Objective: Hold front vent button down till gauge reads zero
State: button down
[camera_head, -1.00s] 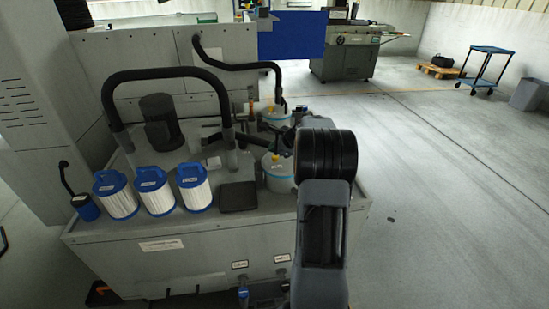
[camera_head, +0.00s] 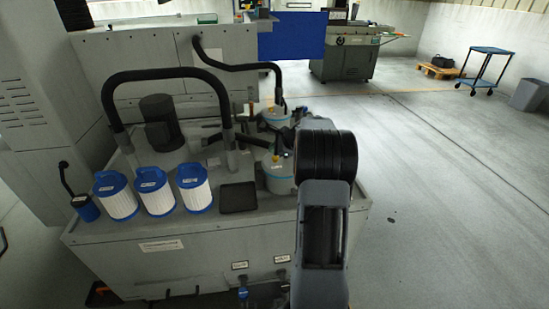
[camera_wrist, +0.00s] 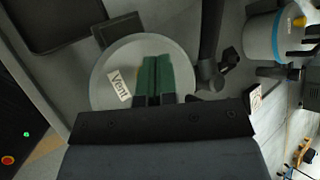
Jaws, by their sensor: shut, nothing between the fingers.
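The front pot (camera_head: 280,184) is pale with a blue band and stands at the right end of the grey tank top. In the wrist view its round lid (camera_wrist: 105,75) lies under my gripper and carries a white "Vent" label (camera_wrist: 119,88). My gripper (camera_wrist: 155,75) is shut, its two green fingers side by side over the lid, with nothing between them. The front button is hidden, apparently behind the fingers. I cannot tell whether they touch or press it. I cannot make out a gauge dial or its reading.
A rear pot (camera_wrist: 268,38) with a yellow button (camera_wrist: 299,21) stands behind the front one. A black tray (camera_head: 238,197), several white filters (camera_head: 157,197) with blue caps and a thick black hose (camera_head: 170,74) stand left.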

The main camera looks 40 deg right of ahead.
jog(key=shift+f, duration=0.2)
dwell(0.6)
jog(key=shift+f+b, duration=0.25)
jog(key=shift+b, duration=0.05)
jog(key=shift+s+f+b, duration=0.1)
jog(key=shift+f+b, duration=0.4)
jog(key=shift+f, duration=0.25)
dwell(0.7)
jog(key=shift+s+f, duration=0.1)
jog(key=shift+f, duration=0.1)
dwell(2.1)
jog(key=shift+d+r+p, duration=0.25)
jog(key=shift+r+p, duration=0.65)
jog(key=shift+r, duration=0.2)
jog(key=shift+a+r, duration=0.1)
jog(key=shift+w+a+r, duration=0.1)
jog(key=shift+w, duration=0.1)
